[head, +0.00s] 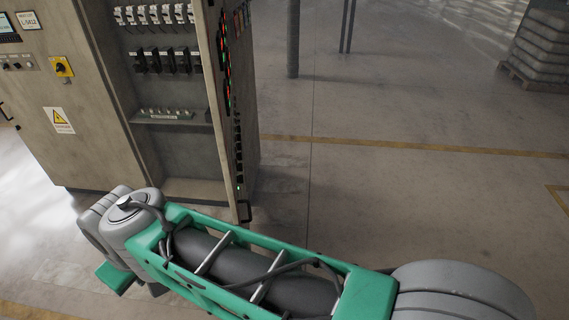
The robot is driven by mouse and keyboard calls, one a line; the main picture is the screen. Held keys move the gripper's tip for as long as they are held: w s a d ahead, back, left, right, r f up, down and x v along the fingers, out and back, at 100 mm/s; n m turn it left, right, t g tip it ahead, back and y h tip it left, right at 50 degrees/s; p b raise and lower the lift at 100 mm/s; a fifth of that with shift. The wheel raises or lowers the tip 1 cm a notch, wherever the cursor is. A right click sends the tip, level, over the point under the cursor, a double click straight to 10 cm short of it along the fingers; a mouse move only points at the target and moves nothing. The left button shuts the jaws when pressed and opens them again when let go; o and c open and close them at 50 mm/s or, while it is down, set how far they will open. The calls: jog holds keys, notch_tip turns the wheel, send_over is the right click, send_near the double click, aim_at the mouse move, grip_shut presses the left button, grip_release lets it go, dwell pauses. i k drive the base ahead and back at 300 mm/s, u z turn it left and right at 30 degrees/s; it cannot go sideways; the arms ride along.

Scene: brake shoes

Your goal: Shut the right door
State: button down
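The grey-beige electrical cabinet (90,140) stands at the upper left in the head view. Its right door (246,140) stands open, swung out toward me and seen at a steep angle. It carries red and green lights and a row of small dark parts. A small black handle (247,212) shows at its lower near corner. The open bay left of the door shows breakers and a lower shelf. My green and grey arm crosses the lower part of the view, in front of the cabinet's foot. My gripper is not in view.
The cabinet's left front panel has a yellow switch (62,67) and a warning label (59,121). Open concrete floor (400,200) lies right of the door. A post (293,40) and a pallet of stacked bags (540,50) stand farther back.

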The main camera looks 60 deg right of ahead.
aim_at(206, 23)
jog(key=k, duration=0.75)
jog(key=z, duration=0.7)
jog(key=k, duration=1.15)
jog(key=z, duration=0.25)
jog(key=i, duration=1.45)
jog(key=u, duration=0.75)
jog(key=i, duration=0.2)
jog(key=u, duration=0.3)
